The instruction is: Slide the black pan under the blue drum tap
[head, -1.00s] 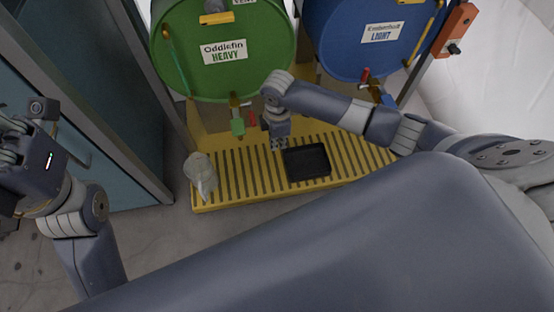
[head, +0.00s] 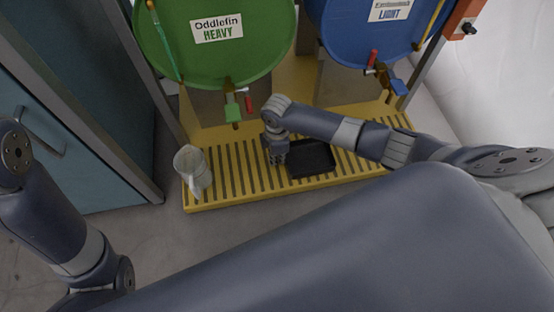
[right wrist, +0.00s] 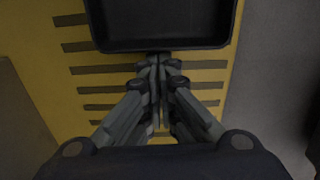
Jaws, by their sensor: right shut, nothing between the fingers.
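The black pan (head: 312,157) lies flat on the slatted yellow rack, to the left of and below the blue drum's tap. My right gripper (head: 278,160) is shut and empty at the pan's left side. In the right wrist view its fingertips (right wrist: 159,60) are together at the near wall of the pan (right wrist: 160,28); contact cannot be told for sure. My left arm is at the left edge of the head view, its gripper out of frame.
A green drum (head: 215,45) with a green tap (head: 232,108) stands at the back left. The rack right of the pan looks free. A teal cabinet (head: 70,110) is at the left.

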